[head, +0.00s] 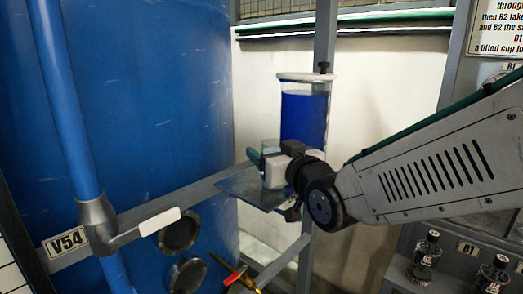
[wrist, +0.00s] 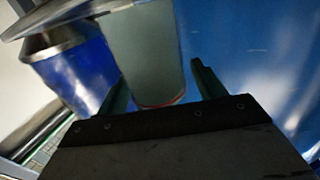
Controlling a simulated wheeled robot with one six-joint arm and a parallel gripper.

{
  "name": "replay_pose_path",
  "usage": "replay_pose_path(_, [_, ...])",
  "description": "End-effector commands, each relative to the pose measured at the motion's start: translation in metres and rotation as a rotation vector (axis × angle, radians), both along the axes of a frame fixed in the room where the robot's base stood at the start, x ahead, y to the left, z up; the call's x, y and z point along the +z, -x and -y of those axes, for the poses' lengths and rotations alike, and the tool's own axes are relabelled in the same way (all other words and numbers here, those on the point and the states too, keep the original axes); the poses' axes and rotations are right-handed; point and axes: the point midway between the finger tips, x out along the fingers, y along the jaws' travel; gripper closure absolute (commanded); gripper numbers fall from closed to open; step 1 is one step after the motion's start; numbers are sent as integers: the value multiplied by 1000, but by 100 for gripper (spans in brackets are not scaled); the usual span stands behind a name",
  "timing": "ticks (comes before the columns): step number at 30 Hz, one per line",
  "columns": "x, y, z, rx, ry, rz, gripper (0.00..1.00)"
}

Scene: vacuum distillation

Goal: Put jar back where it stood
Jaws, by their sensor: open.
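A small pale, translucent jar (wrist: 145,55) with a thin red line near one end fills the space between the two green fingers of my gripper (wrist: 162,85) in the wrist view. The fingers are apart, one on each side of the jar, with a visible gap on the right. In the head view the jar (head: 270,146) shows only in part behind my gripper (head: 262,158). It appears upright over a small glass-like shelf (head: 240,187); its base is hidden, so contact is unclear.
A tall clear vessel of blue liquid (head: 304,115) stands just behind my gripper. A metal post runs behind the shelf. Valves (head: 427,248) sit at lower right.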

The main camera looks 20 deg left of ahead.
Motion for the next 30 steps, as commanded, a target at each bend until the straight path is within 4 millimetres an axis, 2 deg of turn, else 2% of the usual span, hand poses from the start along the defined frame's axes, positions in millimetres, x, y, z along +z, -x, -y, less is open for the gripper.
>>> replay_pose_path(9, [1,48,49,-1,-2,2,31])
replay_pose_path(15, [1,70,70,0,-1,1,31])
replay_pose_path(21, [0,78,79,0,0,0,31])
replay_pose_path(27, [0,78,80,-1,1,-1,31])
replay_pose_path(30, [-3,74,89,-20,20,-20,31])
